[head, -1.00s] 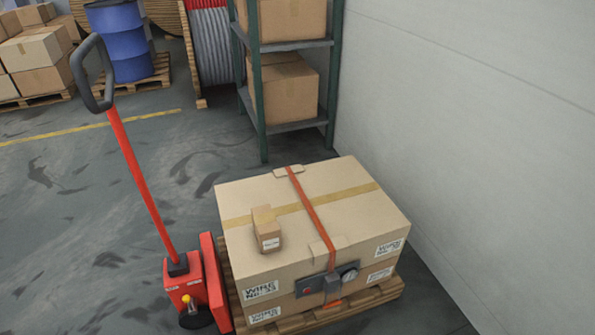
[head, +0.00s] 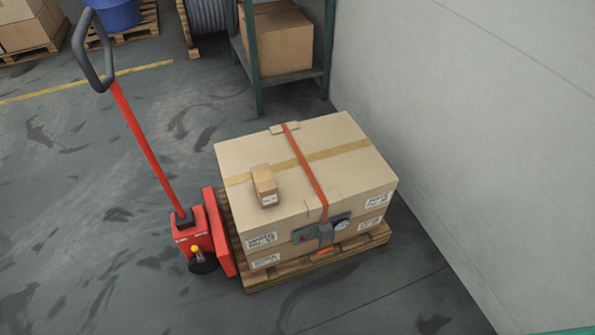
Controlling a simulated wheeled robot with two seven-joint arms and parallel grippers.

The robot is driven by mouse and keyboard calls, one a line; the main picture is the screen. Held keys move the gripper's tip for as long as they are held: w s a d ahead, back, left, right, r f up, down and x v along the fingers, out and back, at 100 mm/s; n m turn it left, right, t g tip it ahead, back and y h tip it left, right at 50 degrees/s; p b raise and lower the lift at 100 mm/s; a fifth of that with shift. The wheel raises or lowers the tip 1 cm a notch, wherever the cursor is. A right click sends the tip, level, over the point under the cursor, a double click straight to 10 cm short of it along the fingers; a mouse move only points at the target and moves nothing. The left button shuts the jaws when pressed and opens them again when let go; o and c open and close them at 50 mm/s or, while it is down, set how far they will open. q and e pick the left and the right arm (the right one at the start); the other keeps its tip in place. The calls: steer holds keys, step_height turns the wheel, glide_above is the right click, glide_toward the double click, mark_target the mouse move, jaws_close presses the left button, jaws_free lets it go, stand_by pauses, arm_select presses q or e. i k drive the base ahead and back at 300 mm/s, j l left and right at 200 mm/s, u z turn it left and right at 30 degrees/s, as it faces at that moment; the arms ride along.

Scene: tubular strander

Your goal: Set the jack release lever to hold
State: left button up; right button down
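A red pallet jack (head: 203,235) stands left of a loaded pallet, its red shaft rising up and left to a dark loop handle (head: 91,50). A small lever with a yellow knob (head: 195,248) sits low on the front of the jack's red body, above a dark wheel. Its exact setting is too small to tell. Neither of my grippers is in the head view.
Strapped cartons (head: 310,170) with a small box (head: 264,186) on top sit on the wooden pallet (head: 262,281). A shelf rack (head: 258,88) and a pale wall (head: 450,120) lie behind and right. The floor (head: 90,240) left of the jack is clear.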

mark_target(197, 250)
steer(key=u, duration=1.1)
